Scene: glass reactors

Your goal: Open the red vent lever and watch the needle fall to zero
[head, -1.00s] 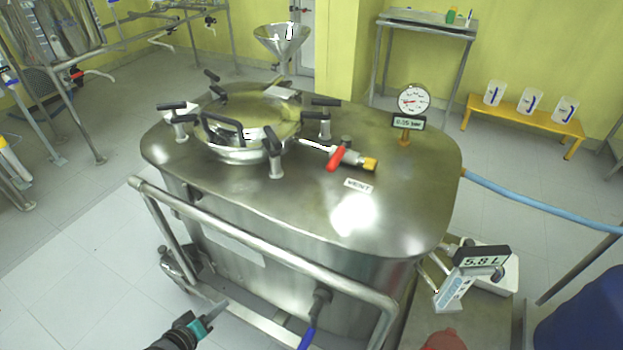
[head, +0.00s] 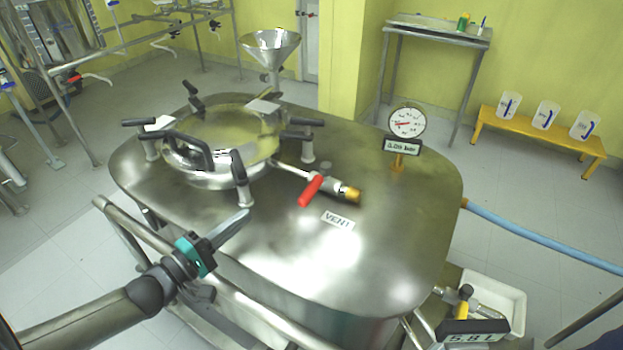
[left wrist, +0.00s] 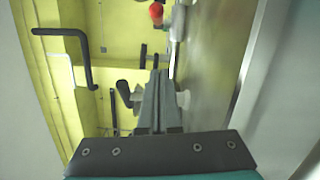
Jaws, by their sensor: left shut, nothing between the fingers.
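The red vent lever (head: 311,191) sits on the vent valve on top of the steel reactor, behind the VENT label (head: 338,220). It slants across the valve, down to the left. My left gripper (head: 246,214) is shut and empty over the front of the reactor lid, to the left of the lever and apart from it. In the left wrist view the red lever (left wrist: 156,13) shows at the top, beyond the shut fingers (left wrist: 158,75). The round pressure gauge (head: 407,121) stands at the back right with its red needle pointing left. Its display (head: 403,146) is small and hard to read. My right gripper is not seen.
A round hatch (head: 220,140) with black-handled clamps lies left of the valve. A steel rail (head: 240,310) runs along the reactor's front. A funnel (head: 270,45) stands behind.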

